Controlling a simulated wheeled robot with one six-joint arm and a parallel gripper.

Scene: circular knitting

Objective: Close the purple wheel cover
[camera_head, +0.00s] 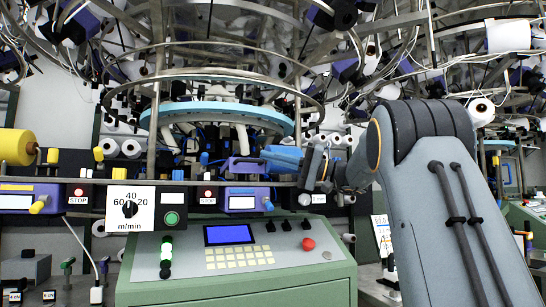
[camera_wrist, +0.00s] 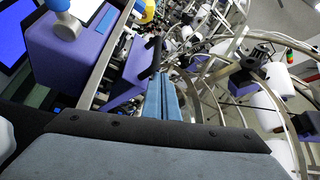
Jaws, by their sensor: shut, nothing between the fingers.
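The purple wheel cover (camera_head: 236,166) stands above the rail near the middle of the head view, with a dark handle-like bar reaching right. I take the purple panel (camera_wrist: 132,76) in the wrist view to be the same cover, with a dark bar along its upper right. My gripper (camera_head: 268,157) reaches in from the right, its blue fingertips close to the cover's right side. In the wrist view my gripper (camera_wrist: 164,86) has its fingers together and empty, just right of the panel. I cannot tell whether they touch it, or how far open the cover stands.
A purple box with a display (camera_head: 246,199) sits below the cover; a purple box (camera_wrist: 75,50) also fills the wrist view's upper left. A green control console (camera_head: 235,282) stands in front. A metal ring (camera_head: 215,75) and yarn spools (camera_wrist: 278,78) crowd around.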

